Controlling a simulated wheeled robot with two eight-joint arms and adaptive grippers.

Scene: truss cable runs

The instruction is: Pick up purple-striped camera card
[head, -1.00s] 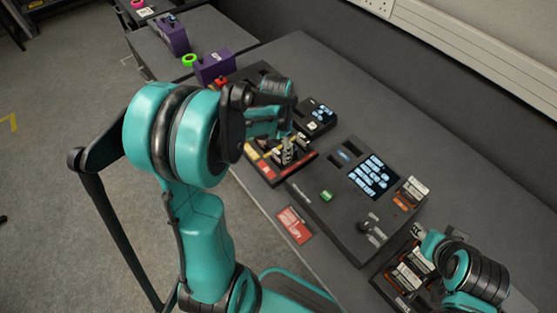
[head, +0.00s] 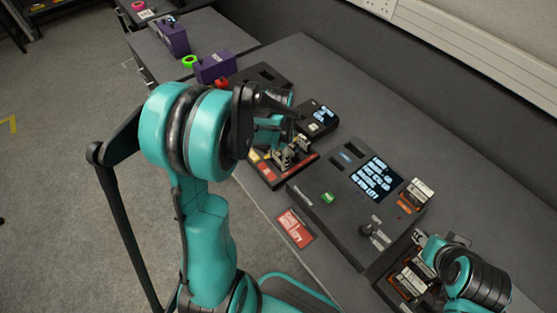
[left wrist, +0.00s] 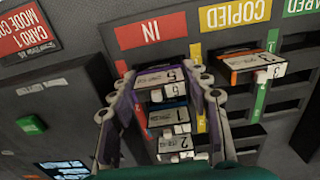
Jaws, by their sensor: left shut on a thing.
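The purple-striped camera card (left wrist: 158,77), marked 5, lies between the fingers of my left gripper (left wrist: 164,84) in the left wrist view, at the top of the column under the red IN label. The gripper is shut on it. A blue-striped card (left wrist: 168,116) marked 1 and a card (left wrist: 175,156) marked 2 sit in the same column. In the head view my left gripper (head: 287,155) is over the card rack (head: 268,173), and its arm hides part of it. My right gripper (head: 420,238) is at the lower right, its jaws too small to judge.
An orange-striped card (left wrist: 250,66) marked 3 sits under the yellow COPIED label (left wrist: 236,15). A console (head: 330,225) with a lit screen and green button stands beside the rack. A red sign (head: 295,228) lies at the table's front edge.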

